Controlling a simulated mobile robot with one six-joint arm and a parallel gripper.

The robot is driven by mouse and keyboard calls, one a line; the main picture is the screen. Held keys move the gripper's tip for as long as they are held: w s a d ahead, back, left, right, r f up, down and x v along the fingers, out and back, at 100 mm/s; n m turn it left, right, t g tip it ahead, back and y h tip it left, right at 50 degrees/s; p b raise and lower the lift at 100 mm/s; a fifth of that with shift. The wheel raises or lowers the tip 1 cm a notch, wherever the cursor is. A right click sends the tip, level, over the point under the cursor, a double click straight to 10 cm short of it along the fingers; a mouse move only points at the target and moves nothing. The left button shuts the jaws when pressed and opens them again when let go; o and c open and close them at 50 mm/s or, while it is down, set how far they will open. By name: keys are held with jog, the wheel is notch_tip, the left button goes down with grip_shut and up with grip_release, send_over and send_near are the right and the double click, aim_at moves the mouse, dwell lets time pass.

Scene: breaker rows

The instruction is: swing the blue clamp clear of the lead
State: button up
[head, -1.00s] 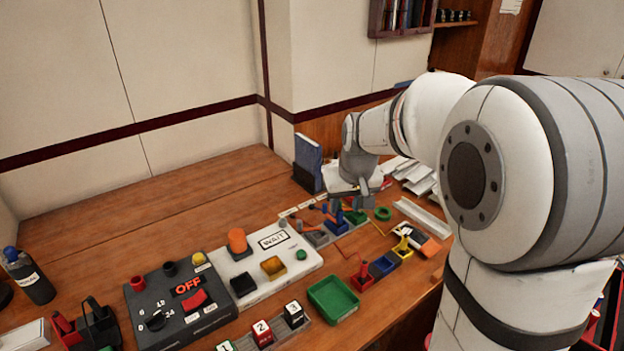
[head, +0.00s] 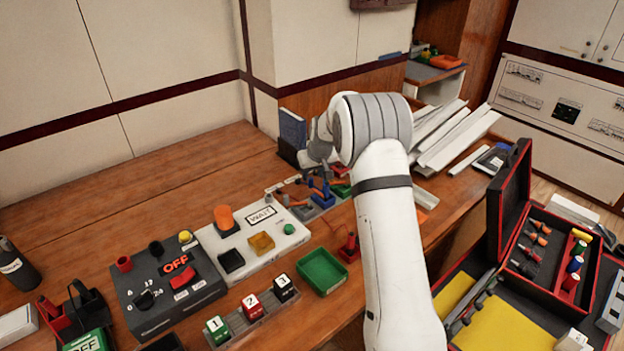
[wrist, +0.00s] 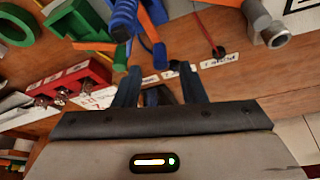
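My gripper (wrist: 161,82) is open, its two dark fingers apart. A blue ribbed part, which looks like the blue clamp (wrist: 124,20), stands just beyond the fingertips in the wrist view, not between them. Orange parts and a thin blue lead (wrist: 145,42) are close beside it. In the head view the blue clamp (head: 323,194) is among small coloured parts on the bench, beside my arm. Whether the clamp touches the lead I cannot tell. My gripper is partly hidden behind my arm in the head view.
A red block (wrist: 75,83) and a green ring (wrist: 14,24) are near the gripper. A green tray (head: 321,272), a white WAIT panel (head: 212,239) and a dark OFF box (head: 140,296) stand in front. An open red case (head: 508,210) is at right.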

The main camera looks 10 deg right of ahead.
aim_at(312, 179)
jog(key=shift+x, duration=1.95)
jog(key=shift+c, duration=0.6)
grip_shut()
